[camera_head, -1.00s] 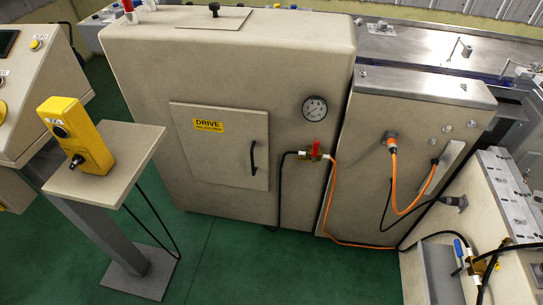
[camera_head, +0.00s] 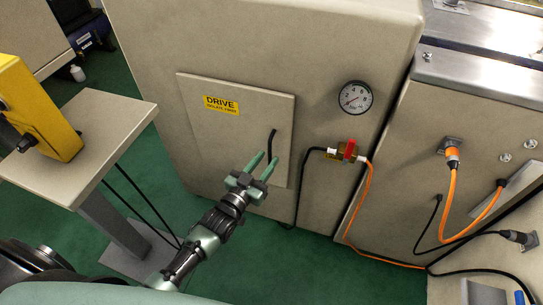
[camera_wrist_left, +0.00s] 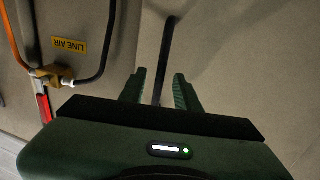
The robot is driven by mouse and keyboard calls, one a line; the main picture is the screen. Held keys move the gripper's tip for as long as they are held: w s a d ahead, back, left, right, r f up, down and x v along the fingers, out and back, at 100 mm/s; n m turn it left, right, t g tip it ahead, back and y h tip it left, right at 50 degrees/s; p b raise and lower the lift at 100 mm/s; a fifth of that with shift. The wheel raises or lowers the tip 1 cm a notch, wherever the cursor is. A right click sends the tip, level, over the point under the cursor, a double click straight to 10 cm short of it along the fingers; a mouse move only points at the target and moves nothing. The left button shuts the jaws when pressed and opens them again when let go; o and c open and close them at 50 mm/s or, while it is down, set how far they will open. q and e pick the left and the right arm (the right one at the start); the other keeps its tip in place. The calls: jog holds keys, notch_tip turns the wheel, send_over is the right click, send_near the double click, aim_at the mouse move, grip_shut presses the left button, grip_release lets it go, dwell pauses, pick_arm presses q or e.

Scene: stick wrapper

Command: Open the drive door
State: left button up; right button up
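The drive door (camera_head: 225,120) is a beige panel with a yellow DRIVE label (camera_head: 221,105), flush with the machine front and shut. Its black handle (camera_head: 271,145) is a vertical bar near the door's right edge. My left gripper (camera_head: 264,168) is in front of the handle's lower part, with its two green fingers apart. In the left wrist view the handle (camera_wrist_left: 165,55) runs down between the open fingers (camera_wrist_left: 160,90); I cannot tell whether they touch it. My right gripper is in neither view.
A pressure gauge (camera_head: 355,97) and a red-handled air valve (camera_head: 348,151) with black and orange hoses sit right of the door. A pedestal (camera_head: 75,150) with a yellow control box (camera_head: 38,110) stands at the left. Green floor (camera_head: 330,270) is clear in front.

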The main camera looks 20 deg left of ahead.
pick_arm(q)
jog(key=shift+x, duration=1.3)
grip_shut()
dwell(0.5)
